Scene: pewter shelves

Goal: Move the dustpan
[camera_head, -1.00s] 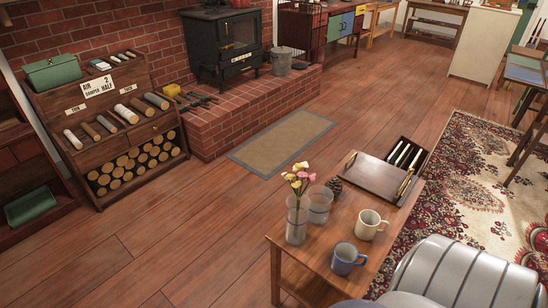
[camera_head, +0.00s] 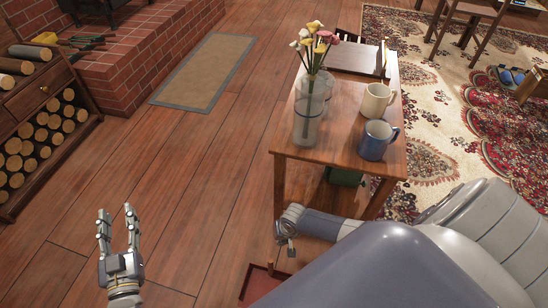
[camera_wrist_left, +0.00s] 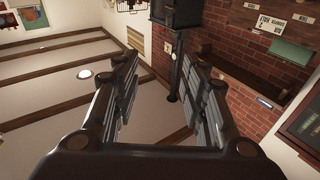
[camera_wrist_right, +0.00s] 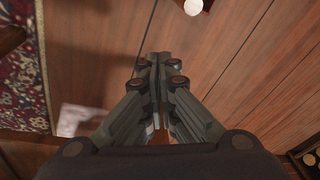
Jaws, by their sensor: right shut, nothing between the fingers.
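A dark red, flat, tray-like thing (camera_head: 262,284), perhaps the dustpan, lies on the floor at the bottom middle of the head view. My right arm hides part of it. My right gripper (camera_head: 286,236) is beside the small table's lower front, just above that red thing in the picture. In the right wrist view its fingers (camera_wrist_right: 160,68) are closed together and empty, over wooden floor. My left gripper (camera_head: 118,226) is at the lower left, over bare floor, fingers pointing up and apart. In the left wrist view its fingers (camera_wrist_left: 160,82) are spread with nothing between them.
The wooden table (camera_head: 339,151) holds a glass with flowers (camera_head: 307,122), a white mug (camera_head: 377,101) and a blue mug (camera_head: 376,140). A green thing (camera_head: 344,176) is beneath. A log shelf (camera_head: 42,120) stands left. The floor between is clear.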

